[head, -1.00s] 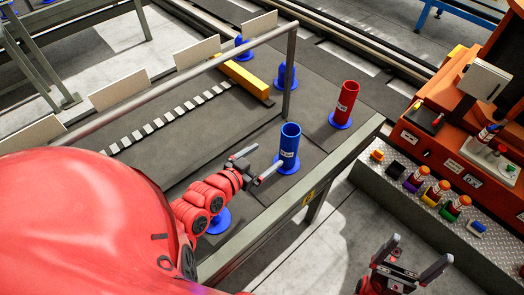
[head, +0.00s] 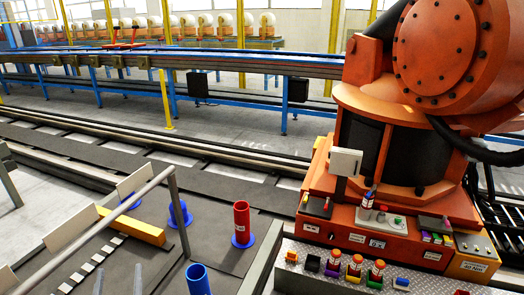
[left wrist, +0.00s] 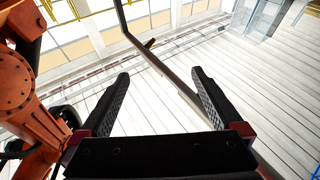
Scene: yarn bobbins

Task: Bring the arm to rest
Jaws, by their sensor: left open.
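My left gripper (left wrist: 160,74) is open in the left wrist view. Its two dark fingers stand apart with nothing between them, and pale boards and a slanting bar show beyond.
A grey metal rail (head: 135,205) crosses the dark table at lower left. A yellow bar (head: 133,226) and a blue spindle (head: 179,213) are near it. A large orange machine (head: 375,205) fills the right, and also shows in the left wrist view (left wrist: 28,85). A metal ledge (head: 325,283) holds several small coloured items.

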